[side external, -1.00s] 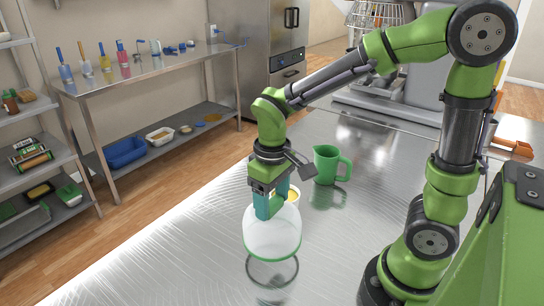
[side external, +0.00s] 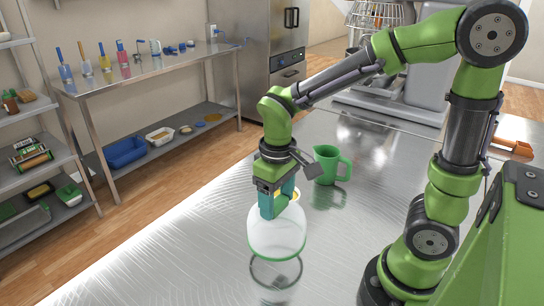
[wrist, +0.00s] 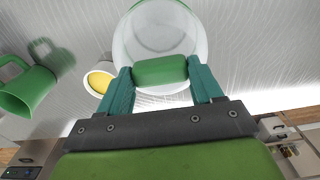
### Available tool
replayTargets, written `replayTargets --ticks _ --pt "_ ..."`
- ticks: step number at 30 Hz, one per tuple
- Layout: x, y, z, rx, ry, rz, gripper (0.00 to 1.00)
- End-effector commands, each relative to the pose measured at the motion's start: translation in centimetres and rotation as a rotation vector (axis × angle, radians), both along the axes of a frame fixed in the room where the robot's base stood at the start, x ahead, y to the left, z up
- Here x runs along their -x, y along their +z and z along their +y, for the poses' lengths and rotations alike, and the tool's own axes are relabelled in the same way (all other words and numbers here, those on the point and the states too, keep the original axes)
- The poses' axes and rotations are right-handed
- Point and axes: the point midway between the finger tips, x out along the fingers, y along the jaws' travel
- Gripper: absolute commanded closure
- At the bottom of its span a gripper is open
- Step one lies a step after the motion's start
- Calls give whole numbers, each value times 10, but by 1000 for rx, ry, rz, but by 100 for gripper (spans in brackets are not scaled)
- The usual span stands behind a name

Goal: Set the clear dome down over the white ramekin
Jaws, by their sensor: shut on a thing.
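My gripper (side external: 275,209) is shut on the green knob (wrist: 160,70) of the clear dome (side external: 277,236). The dome is upright, with a green rim at its bottom. It hangs above the steel table, with its ring-shaped reflection below it. The white ramekin, with yellow contents, shows left of the dome in the wrist view (wrist: 99,82), apart from or slightly overlapped by it. In the side view the ramekin is mostly hidden behind my gripper. In the wrist view the knob sits between both teal fingers (wrist: 162,82).
A green pitcher (side external: 327,164) stands on the table behind the ramekin, its handle to the right. The table's front and left area (side external: 170,255) is clear. A side bench (side external: 150,66) and shelves stand farther left, off the table.

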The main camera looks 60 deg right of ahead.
Motion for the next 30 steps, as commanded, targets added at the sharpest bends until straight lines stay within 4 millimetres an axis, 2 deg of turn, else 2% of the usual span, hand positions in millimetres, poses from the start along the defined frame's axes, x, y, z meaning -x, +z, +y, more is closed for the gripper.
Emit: replayTargets --ticks 5,9,12,15,20,30 --pt "-30 14 -37 -6 -149 -2 68" --pt "-55 28 -83 -7 -308 -1 68" --pt "-65 37 -113 -4 -401 0 68" --pt "-71 43 -134 -1 -466 -1 68" --pt "-74 47 -149 1 -509 -1 68" --pt "-74 45 -149 2 -510 0 68"
